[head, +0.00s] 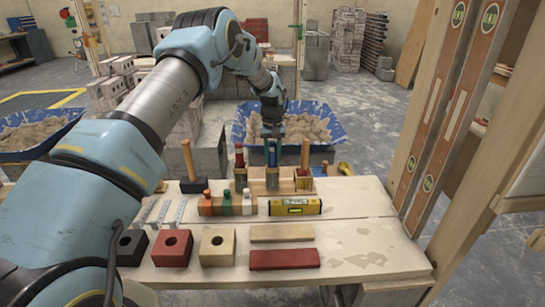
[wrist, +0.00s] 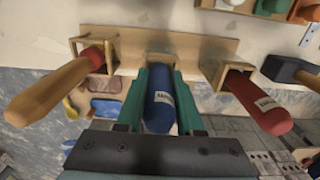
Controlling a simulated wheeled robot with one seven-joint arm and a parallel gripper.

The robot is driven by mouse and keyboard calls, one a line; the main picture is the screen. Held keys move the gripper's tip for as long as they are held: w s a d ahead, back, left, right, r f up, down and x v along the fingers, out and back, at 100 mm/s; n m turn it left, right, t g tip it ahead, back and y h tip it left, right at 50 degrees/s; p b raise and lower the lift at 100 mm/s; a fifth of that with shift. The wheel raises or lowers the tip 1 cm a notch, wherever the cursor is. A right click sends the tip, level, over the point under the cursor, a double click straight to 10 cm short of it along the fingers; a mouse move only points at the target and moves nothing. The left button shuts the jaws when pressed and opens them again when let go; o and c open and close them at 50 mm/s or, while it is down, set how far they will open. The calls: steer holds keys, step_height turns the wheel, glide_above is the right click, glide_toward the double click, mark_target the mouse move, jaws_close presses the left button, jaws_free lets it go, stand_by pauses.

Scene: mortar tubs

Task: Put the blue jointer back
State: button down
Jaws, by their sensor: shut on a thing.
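The blue jointer (wrist: 160,100) stands with its rounded handle between my gripper's two green fingers (wrist: 161,100), which are shut on it. Its lower end meets the middle wooden socket (wrist: 158,60) of the rack; how deep it sits is hidden. In the head view my gripper (head: 271,150) is right above the middle socket (head: 272,179), and its fingers mostly cover the blue handle. A red-handled tool (head: 240,158) stands in the left socket. A tool with a plain wood handle (head: 305,155) stands in the right socket.
A hammer (head: 191,170) stands to the left. Colored blocks (head: 172,248) and flat bars (head: 284,259) lie nearer. A blue-lined tub (head: 310,128) is behind. The bench's right side is clear.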

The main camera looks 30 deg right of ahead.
steer(key=shift+f, duration=0.1)
steer(key=shift+c, duration=2.3)
jaws_free()
